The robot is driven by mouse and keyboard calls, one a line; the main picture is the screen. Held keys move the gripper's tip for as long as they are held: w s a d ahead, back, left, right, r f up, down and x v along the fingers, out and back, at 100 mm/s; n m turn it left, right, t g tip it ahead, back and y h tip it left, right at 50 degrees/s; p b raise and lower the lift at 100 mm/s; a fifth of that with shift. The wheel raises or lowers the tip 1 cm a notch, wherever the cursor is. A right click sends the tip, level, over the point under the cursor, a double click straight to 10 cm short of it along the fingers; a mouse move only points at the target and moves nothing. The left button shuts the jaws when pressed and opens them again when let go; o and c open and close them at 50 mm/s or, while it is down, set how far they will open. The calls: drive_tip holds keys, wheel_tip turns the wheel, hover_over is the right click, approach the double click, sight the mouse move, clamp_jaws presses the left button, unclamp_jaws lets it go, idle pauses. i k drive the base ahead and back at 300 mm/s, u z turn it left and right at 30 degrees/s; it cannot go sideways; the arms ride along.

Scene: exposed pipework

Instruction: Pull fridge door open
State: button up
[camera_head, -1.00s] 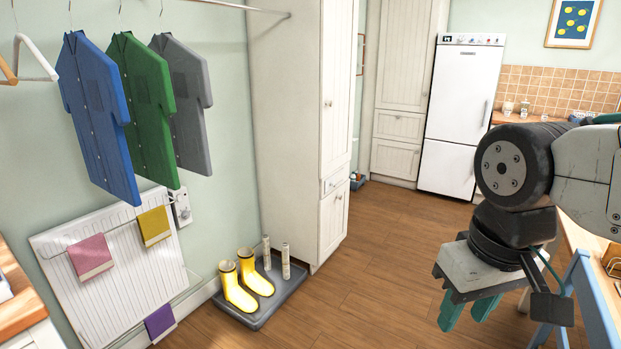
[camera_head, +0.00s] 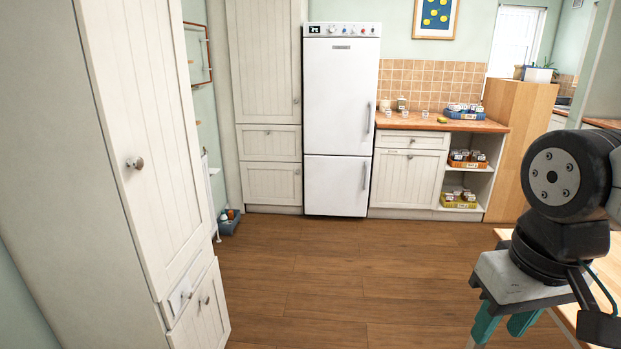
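The white fridge (camera_head: 340,100) stands against the back wall, between a tall cream cupboard and a counter. Its larger upper door (camera_head: 335,105) and smaller lower door (camera_head: 334,186) both look shut. The upper door's vertical handle (camera_head: 369,118) is at its right edge, and the lower door's handle (camera_head: 364,176) is also on the right. My gripper (camera_head: 502,326) hangs at the lower right, pointing down, far from the fridge. Its two green fingers are apart with nothing seen between them; their tips are near the bottom edge of the picture.
Wooden floor (camera_head: 290,255) lies clear up to the fridge. A tall cream cupboard (camera_head: 140,150) stands close on the left. A counter (camera_head: 430,122) with shelves of small trays is right of the fridge. A wooden tabletop (camera_head: 598,268) lies beside my arm at right.

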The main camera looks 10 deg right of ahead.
sight(340, 76)
drive_tip(key=z, duration=0.25)
drive_tip(key=i, duration=1.95)
drive_tip(key=z, duration=0.2)
drive_tip(key=i, duration=2.3)
drive_tip(key=u, duration=0.05)
